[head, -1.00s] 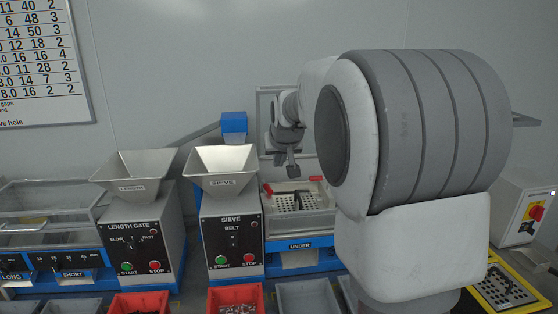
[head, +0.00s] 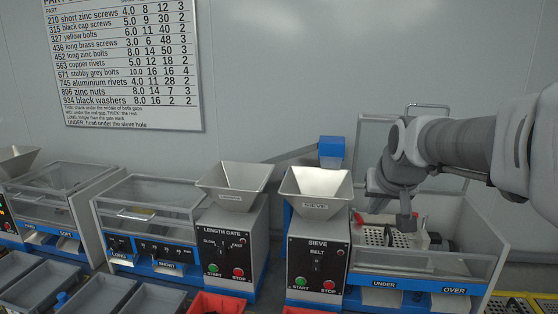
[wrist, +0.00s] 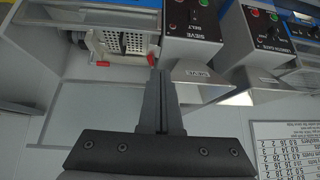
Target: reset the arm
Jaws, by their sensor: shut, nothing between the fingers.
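My arm (head: 460,143) reaches in from the right in the head view. My gripper (head: 406,222) hangs above the open sieve box at the right and is shut with nothing in it. In the wrist view my gripper (wrist: 159,75) shows its two grey fingers pressed together, with the perforated sieve plate (wrist: 132,43) beyond and to the left of the tips. In the head view the sieve plate (head: 377,236) lies to the left of and a little below the fingertips. Whether the fingers touch anything there cannot be told.
The sieve machine (head: 318,262) with its metal hopper stands left of my gripper. The length gate machine (head: 228,245) stands farther left. Clear-sided bins (head: 149,210) line the bench. Grey trays (head: 75,300) lie in front. A parts chart (head: 122,62) hangs on the wall.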

